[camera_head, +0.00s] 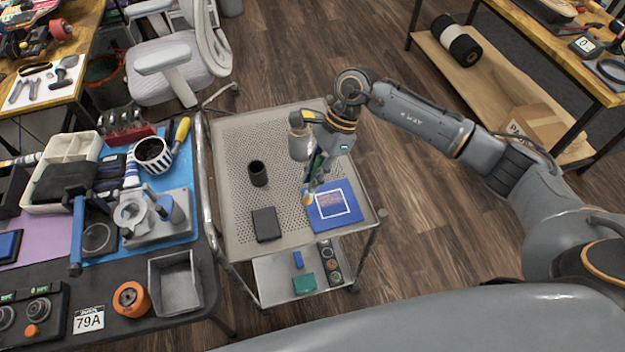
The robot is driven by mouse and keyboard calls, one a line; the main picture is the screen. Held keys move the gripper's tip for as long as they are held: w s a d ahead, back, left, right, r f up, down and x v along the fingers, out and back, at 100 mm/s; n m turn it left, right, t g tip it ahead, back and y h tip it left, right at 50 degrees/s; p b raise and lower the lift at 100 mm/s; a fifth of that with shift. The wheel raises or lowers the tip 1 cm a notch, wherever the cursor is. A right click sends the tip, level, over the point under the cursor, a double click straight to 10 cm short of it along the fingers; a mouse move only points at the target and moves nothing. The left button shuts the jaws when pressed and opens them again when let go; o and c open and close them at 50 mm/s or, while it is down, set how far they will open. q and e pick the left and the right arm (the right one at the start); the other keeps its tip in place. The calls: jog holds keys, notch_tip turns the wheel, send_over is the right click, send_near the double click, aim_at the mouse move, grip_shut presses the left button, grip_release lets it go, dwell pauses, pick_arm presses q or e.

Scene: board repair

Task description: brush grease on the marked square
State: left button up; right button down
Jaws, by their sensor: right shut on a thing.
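A blue board (350,217) lies flat on the front right of the grey perforated cart top. A white outlined square (332,204) is marked on it, with a brownish-purple patch inside. My right gripper (313,182) points down over the board's left edge and is shut on a brush (308,199). The brush's pale yellowish tip shows below the fingers, near the left side of the square. I cannot tell whether the tip touches the board. The gripper hides most of the brush handle. My left gripper is not in view.
A dark cup (258,173) and a flat dark block (266,224) stand on the cart (235,135), left of the board. Small items lie on its lower shelf (268,277). A crowded workbench adjoins the left side. The back of the cart top is clear.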

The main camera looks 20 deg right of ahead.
aim_at(313, 173)
notch_tip(313, 173, up, 3)
jog(key=shift+w+a+f+p, duration=0.1)
jog(key=shift+a+f+p, duration=0.1)
jog(key=shift+p, duration=0.2)
jog(key=shift+d+r, duration=0.1)
jog(key=shift+r, duration=0.4)
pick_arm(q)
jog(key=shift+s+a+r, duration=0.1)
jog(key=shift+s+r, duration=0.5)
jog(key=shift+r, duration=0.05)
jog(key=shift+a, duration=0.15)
